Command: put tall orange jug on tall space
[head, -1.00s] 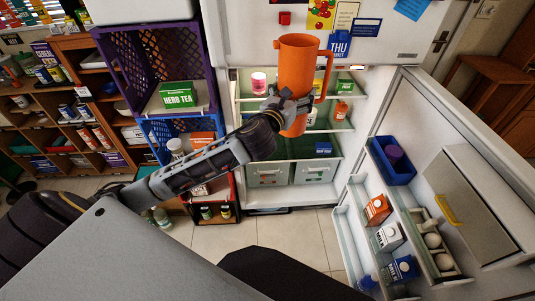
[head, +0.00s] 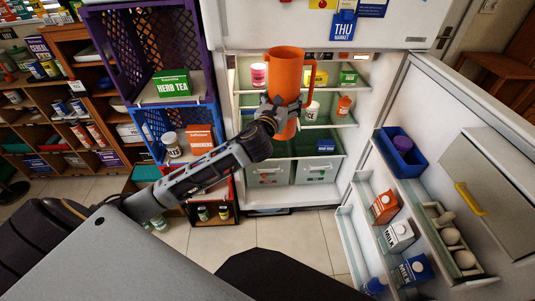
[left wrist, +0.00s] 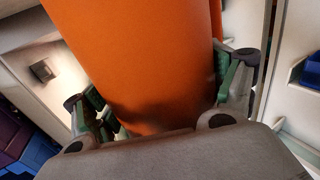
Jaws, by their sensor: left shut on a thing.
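The tall orange jug (head: 286,72) is upright in front of the open fridge's upper shelves, its handle to the right. My left gripper (head: 281,112) is shut on its lower part. The left wrist view shows the jug (left wrist: 140,60) between the fingers (left wrist: 160,105). In the head view the jug hides the middle of the upper shelves (head: 340,122). A pink-and-white cup, green and yellow boxes and an orange bottle stand around it on those shelves. I cannot tell which gap is the tall space. My right gripper is not in view.
The open fridge door (head: 440,110) on the right holds cartons, eggs and a blue bin (head: 402,170). Two clear drawers (head: 268,171) sit below the shelves. Stacked purple (head: 120,60) and blue crates stand close on the left. The floor (head: 295,245) in front is clear.

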